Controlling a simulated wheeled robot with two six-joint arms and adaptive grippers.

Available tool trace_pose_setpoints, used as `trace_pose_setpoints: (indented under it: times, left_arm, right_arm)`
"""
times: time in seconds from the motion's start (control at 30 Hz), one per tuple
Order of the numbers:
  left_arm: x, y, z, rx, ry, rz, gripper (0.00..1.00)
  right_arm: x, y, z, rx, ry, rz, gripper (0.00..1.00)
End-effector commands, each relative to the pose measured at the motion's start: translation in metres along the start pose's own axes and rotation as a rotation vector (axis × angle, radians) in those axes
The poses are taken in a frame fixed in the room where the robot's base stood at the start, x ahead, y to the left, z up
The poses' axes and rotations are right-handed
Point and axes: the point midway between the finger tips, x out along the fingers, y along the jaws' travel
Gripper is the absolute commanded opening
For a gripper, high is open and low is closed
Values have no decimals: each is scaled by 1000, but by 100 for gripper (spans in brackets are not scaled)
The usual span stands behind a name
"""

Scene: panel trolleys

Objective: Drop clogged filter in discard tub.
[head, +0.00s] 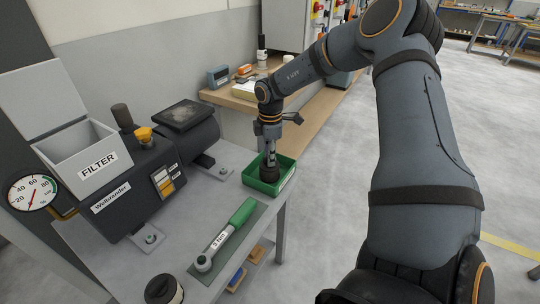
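The discard tub is a shallow green tray (288,181) on the grey bench's right end in the head view. My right gripper (270,158) reaches down over it from above. The gripper is shut on a dark brown cylinder, the clogged filter (269,174), which is upright within the tub's walls. I cannot tell whether its base touches the tub floor. The filter housing (84,162), a grey box labelled FILTER, has its lid up at the left. A second dark cylinder with a pale band (163,290) stands at the bench's front edge. My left gripper is not in view.
A green-handled torque wrench (230,232) lies on a mat in front of the tub. The Weltbrander machine (128,190) and a round gauge (33,192) stand left. A wooden worktable (300,122) is behind. Open floor lies right.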

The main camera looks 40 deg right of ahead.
Motion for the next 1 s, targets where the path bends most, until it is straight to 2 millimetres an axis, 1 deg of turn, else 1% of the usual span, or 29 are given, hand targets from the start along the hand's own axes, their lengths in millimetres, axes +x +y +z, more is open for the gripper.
trace_pose_setpoints:
  times: [0.03, 0.1, 0.37, 0.43, 0.47, 0.57, 0.6, 0.63, 0.7, 0.77, 0.8, 0.9, 1.0]
  left_arm:
    - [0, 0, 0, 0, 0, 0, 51]
    - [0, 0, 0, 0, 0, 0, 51]
    - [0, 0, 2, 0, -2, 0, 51]
    - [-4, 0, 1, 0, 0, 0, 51]
    - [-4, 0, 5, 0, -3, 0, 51]
    - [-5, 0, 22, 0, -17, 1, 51]
    - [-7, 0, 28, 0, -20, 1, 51]
    - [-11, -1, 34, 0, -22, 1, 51]
    - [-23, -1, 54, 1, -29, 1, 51]
    - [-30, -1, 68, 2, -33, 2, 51]
    - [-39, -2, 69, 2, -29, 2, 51]
    - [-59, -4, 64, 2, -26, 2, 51]
    - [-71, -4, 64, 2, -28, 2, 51]
  right_arm:
    - [0, 0, 0, 0, 0, 0, 32]
    - [0, 0, 0, 0, 0, 0, 39]
    - [-1, 0, 0, 0, 0, 0, 39]
    - [-4, 0, 0, 0, 0, 0, 39]
    - [-6, 0, 0, 0, 0, 0, 39]
    - [-27, 1, 0, 0, 2, 4, 39]
    - [-37, 1, 0, 0, 2, 3, 39]
    - [-47, 1, 0, 0, 2, 3, 39]
    - [-63, 0, 0, 0, 0, 0, 39]
    - [-74, 0, 0, 0, 0, 0, 39]
    - [-83, 0, 0, 0, 0, 0, 39]
    - [-103, 0, 0, 0, 0, 0, 39]
    - [-115, 0, 0, 0, 0, 0, 39]
